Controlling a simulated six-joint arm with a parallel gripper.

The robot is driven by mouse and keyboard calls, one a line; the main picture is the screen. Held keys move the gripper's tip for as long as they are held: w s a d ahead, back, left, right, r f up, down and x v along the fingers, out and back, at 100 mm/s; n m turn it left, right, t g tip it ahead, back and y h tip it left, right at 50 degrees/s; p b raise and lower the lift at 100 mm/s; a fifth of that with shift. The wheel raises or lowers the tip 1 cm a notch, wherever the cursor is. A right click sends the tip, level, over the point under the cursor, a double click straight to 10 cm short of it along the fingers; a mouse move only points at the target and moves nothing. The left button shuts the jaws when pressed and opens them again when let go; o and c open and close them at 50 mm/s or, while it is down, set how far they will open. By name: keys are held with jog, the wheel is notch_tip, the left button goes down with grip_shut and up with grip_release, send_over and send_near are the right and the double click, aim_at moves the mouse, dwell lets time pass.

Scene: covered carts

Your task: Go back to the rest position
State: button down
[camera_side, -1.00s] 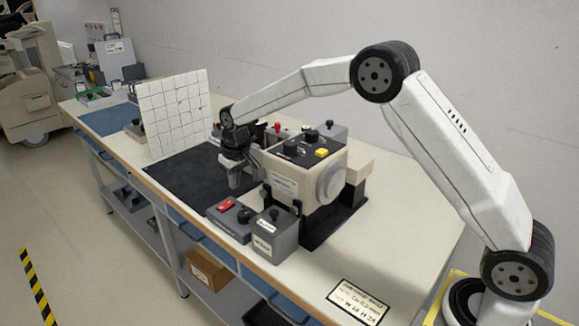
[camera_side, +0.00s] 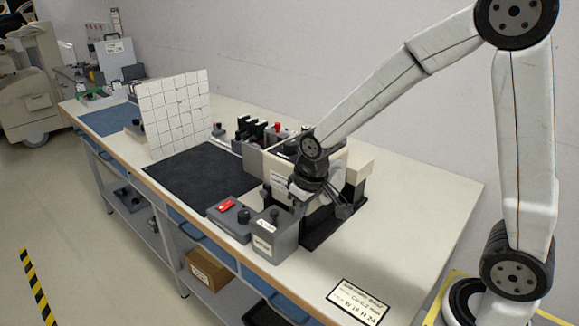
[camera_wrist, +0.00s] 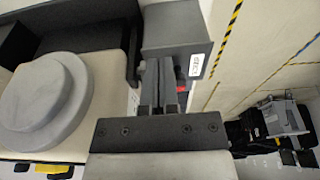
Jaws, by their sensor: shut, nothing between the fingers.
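My gripper (camera_side: 330,200) is shut and empty. In the side view it hangs in front of the cream device (camera_side: 358,168), which stands on a black base (camera_side: 318,236) and is partly hidden behind my wrist. In the wrist view the closed fingers (camera_wrist: 162,85) point up the picture, with the device's round grey knob (camera_wrist: 45,100) to their left and a grey box (camera_wrist: 172,30) beyond them. I cannot tell whether the fingers touch anything.
A grey box (camera_side: 268,240) and a control box with a red switch (camera_side: 232,216) stand at the table's front edge. The table's right part (camera_side: 420,215) is clear.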

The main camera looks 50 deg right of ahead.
jog(key=s+f, duration=0.1)
jog(key=s, duration=0.9)
jog(key=shift+s+d+f, duration=0.15)
jog(key=shift+d+f, duration=0.1)
jog(key=shift+f, duration=0.15)
